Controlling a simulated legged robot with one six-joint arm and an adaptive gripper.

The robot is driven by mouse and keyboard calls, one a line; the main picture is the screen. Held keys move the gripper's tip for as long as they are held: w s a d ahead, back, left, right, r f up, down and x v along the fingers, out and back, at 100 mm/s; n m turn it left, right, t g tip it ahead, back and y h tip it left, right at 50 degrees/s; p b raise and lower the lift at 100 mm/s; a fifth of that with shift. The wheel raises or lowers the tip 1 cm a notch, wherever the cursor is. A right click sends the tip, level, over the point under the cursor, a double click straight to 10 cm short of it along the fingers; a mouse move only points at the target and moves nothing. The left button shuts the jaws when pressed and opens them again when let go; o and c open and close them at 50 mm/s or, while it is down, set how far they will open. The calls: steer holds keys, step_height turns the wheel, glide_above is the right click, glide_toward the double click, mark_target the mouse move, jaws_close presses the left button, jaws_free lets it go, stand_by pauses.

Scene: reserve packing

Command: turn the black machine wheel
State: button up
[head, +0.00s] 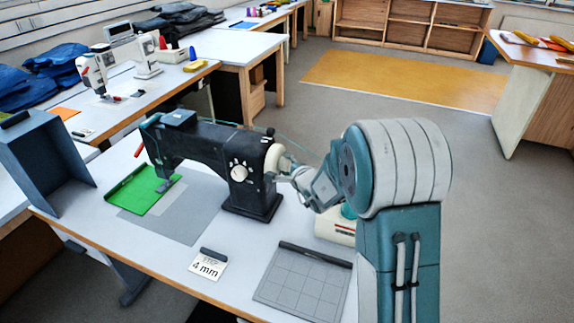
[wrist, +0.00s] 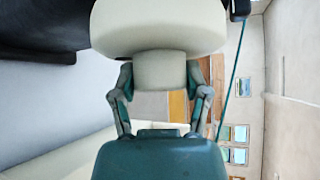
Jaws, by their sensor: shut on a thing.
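The black sewing machine (head: 205,145) stands upright on the white table, with its cream hand wheel (head: 275,158) at its right end. My gripper (head: 288,173) reaches the wheel from the right and is shut on it. In the wrist view the pale wheel (wrist: 150,28) fills the upper middle, its narrower hub between my two fingers (wrist: 160,82). The exact finger contact is small in the head view. A card (head: 207,266) reading "STEP 4 mm" lies in front of the machine.
A grey gridded mat (head: 300,284) lies at the table's front right. A cream object (head: 335,228) is partly hidden behind my arm. A blue-grey open box (head: 42,160) stands at the left. A teal thread (head: 300,146) runs near the wheel. A white machine (head: 120,67) stands behind.

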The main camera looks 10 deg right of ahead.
steer(key=n+t, duration=0.1)
steer(key=n, duration=0.1)
steer(key=f+n+t, duration=0.1)
steer(key=t, duration=0.1)
steer(key=shift+s+n+t, duration=0.1)
steer(key=shift+n+t, duration=0.2)
steer(key=shift+n, duration=0.1)
steer(key=shift+a+n+t+y, duration=0.1)
steer(key=shift+n+t+y, duration=1.1)
steer(key=shift+n, duration=0.7)
steer(key=o, duration=1.1)
steer(key=shift+o, duration=0.2)
steer(key=shift+r, duration=0.2)
steer(key=v, duration=1.2)
steer(key=shift+f, duration=0.3)
